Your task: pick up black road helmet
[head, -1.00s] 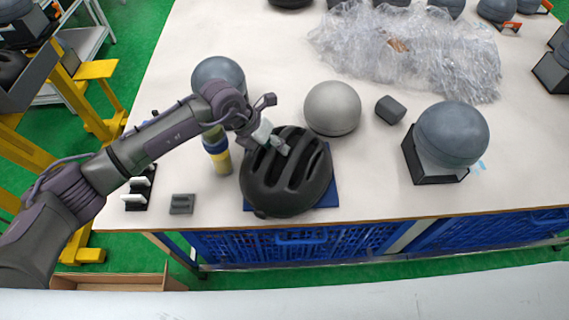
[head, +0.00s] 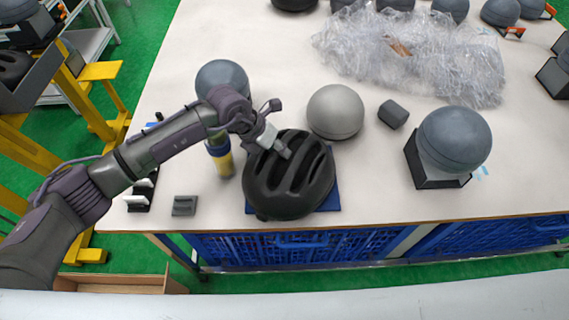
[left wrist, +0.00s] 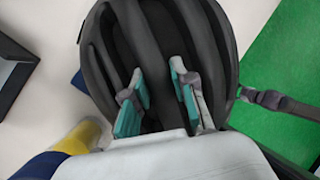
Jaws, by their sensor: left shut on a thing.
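The black road helmet (head: 285,190) is at the front of the table, over a blue mat (head: 331,201), its vents facing up. My left gripper (head: 277,147) reaches its top from the upper left. In the left wrist view the teal-padded fingers of the left gripper (left wrist: 158,95) sit in the vents on either side of a rib of the helmet (left wrist: 160,45). They are shut on that rib. The helmet covers most of the mat, so I cannot tell whether it is lifted. My right gripper is not in view.
A yellow-and-blue cylinder (head: 222,160) stands close left of the helmet. A pale dome (head: 335,112) is just behind it. A grey dome on a black base (head: 453,140) is farther right. Crumpled clear plastic (head: 420,55) lies at the back. The table is clear between helmet and right dome.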

